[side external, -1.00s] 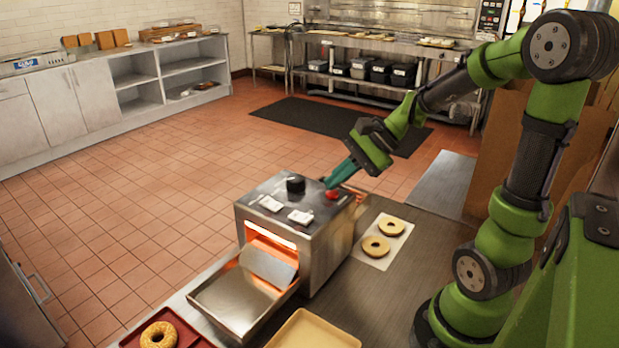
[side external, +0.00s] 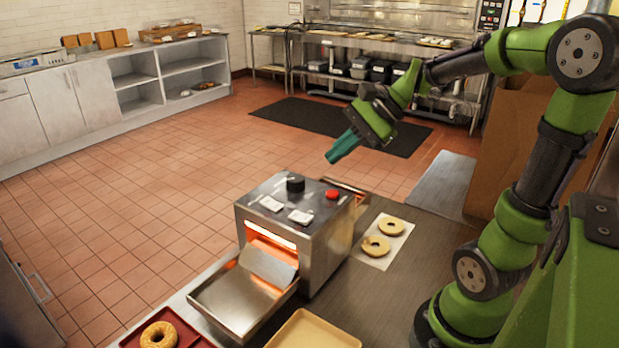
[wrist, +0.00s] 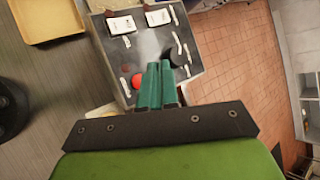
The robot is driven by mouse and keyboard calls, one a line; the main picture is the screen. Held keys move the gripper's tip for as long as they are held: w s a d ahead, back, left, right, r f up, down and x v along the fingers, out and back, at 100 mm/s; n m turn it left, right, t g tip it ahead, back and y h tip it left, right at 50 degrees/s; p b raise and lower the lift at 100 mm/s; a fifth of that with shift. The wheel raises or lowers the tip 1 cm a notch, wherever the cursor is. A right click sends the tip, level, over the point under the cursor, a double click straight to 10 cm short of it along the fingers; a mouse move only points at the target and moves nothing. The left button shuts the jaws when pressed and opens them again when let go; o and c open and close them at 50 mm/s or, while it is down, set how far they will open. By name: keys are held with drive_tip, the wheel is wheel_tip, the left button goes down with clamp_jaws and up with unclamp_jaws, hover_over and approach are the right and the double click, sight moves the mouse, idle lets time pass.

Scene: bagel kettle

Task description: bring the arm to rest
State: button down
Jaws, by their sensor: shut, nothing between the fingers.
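My gripper (side external: 334,158) is shut and empty, in the air above and behind the metal toaster (side external: 308,245). Its teal fingers (wrist: 158,85) are together in the wrist view, pointing over the toaster's top panel. The panel carries a red button (side external: 332,195), a black knob (side external: 295,184) and white labels. The red button also shows beside the fingers in the wrist view (wrist: 136,81). My fingers are clear of the button in the side view. The toaster's front opening (side external: 270,238) glows orange, above a sloping metal tray (side external: 240,300).
Two bagel halves (side external: 376,246) lie on white paper right of the toaster. A seeded bagel (side external: 158,336) sits on a red tray (side external: 190,333) at the front. An empty tan tray (side external: 312,330) lies beside the toaster. The air around my gripper is free.

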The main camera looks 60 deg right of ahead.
drive_tip(key=shift+s+d+f+n+g+h, duration=0.1)
drive_tip(key=shift+s+f+n+g+h, duration=0.1)
drive_tip(key=shift+s+f+n+h, duration=0.3)
drive_tip(key=shift+s+f+n+g+h, duration=0.2)
drive_tip(key=shift+s+f+n+h, duration=0.1)
drive_tip(key=shift+f+n, duration=0.25)
drive_tip(key=s+a+r+n+t+h, duration=0.1)
drive_tip(key=s+a+n+h, duration=0.1)
drive_tip(key=s+a+n, duration=0.4)
drive_tip(key=a+n, duration=0.4)
drive_tip(key=n, duration=0.2)
drive_tip(key=shift+a+h, duration=0.3)
drive_tip(key=shift+a, duration=0.1)
drive_tip(key=shift+r+n, duration=0.1)
drive_tip(key=shift+n, duration=0.15)
